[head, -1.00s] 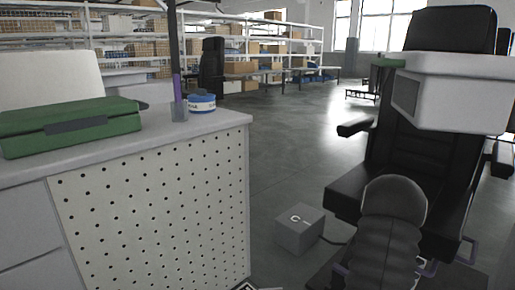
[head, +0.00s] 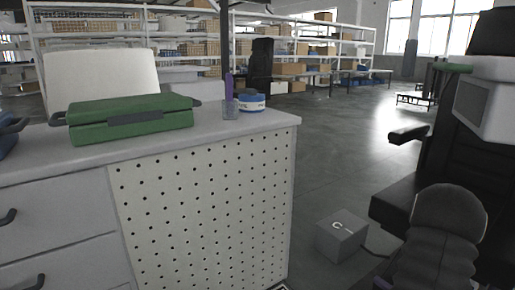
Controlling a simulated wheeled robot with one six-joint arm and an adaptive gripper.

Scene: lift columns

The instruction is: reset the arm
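My gripper is not in view in the head picture, and no part that I can be sure is my arm shows. Whether the gripper is open or shut, and how the arm is posed, is hidden.
A workbench (head: 200,140) with a perforated side fills the left. On it are a green case (head: 130,118), a blue-and-white round container (head: 251,101) and a clear cup (head: 230,108). A grey box (head: 341,236) lies on the floor. A black chair (head: 395,196) stands right; open floor lies between.

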